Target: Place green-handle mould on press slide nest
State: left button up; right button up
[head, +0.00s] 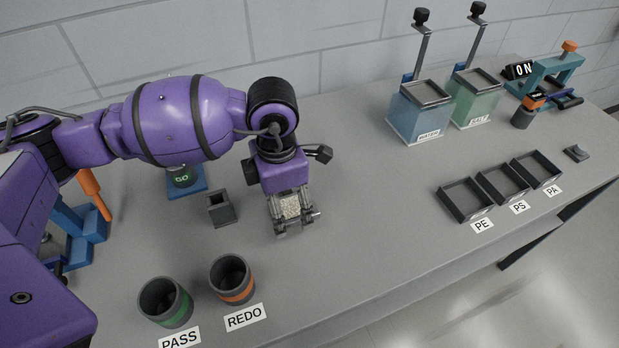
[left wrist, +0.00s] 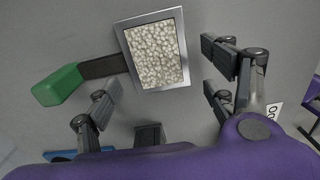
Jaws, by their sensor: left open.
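The green-handle mould is a silver rectangular frame (left wrist: 182,20) filled with pale pellets. In the left wrist view its dark arm ends in a green grip (left wrist: 58,86) at the left. In the head view the pellets (head: 290,204) show between my fingers, and the green grip is not visible. My left gripper (head: 294,218) is open above the mould, with its fingers apart on either side; contact cannot be told. A blue press (head: 82,222) with an orange lever stands at the left, partly hidden by my arm. I cannot make out its slide nest. My right gripper is out of view.
A small grey square holder (head: 221,209) and a blue pad (head: 205,183) with a green GO item (head: 181,176) are left of the gripper. PASS (head: 165,303) and REDO (head: 232,280) cups stand in front. Trays (head: 466,206) and tanks (head: 420,112) are at right. The middle table is clear.

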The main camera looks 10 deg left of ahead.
pick_arm(q)
jog(key=shift+f, duration=0.45)
jog(key=c, duration=1.5)
jog(key=shift+o, duration=0.2)
jog(key=shift+r, duration=0.1)
jog(key=shift+r, duration=0.1)
